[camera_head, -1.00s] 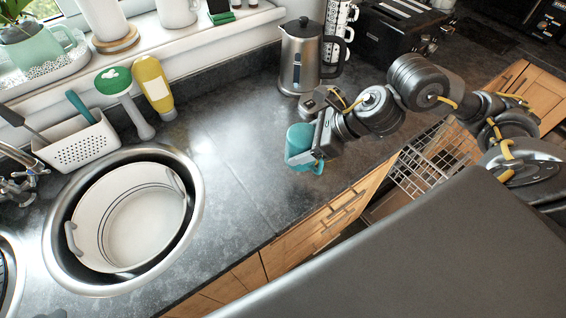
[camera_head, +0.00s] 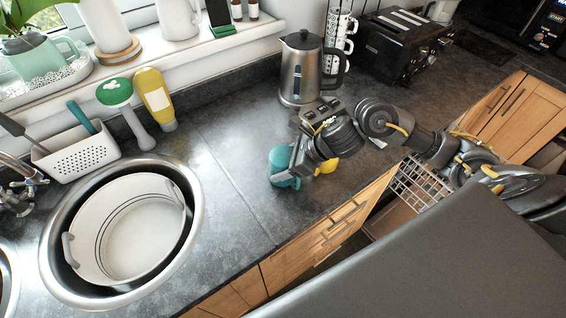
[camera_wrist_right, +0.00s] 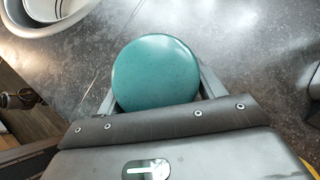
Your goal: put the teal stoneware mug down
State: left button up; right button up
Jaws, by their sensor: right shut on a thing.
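The teal stoneware mug (camera_head: 281,158) is over the dark worktop, right of the sink and in front of the kettle. My right gripper (camera_head: 292,170) is shut on it and hides part of it. In the right wrist view the mug (camera_wrist_right: 155,75) shows as a smooth round teal face between the two fingers of my right gripper (camera_wrist_right: 158,92). It looks tilted, and I cannot tell whether it touches the worktop. My left gripper is not in view.
A round sink (camera_head: 197,215) holding a white tub (camera_head: 135,235) is at left. A steel kettle (camera_head: 303,75) stands behind the mug, with a black toaster (camera_head: 400,45) to its right. The worktop (camera_head: 225,140) between sink and mug is clear. Its front edge is close.

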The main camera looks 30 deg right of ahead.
jog(key=shift+f, duration=0.4)
jog(key=o, duration=0.7)
jog(key=shift+f, duration=0.15)
jog(key=o, duration=0.5)
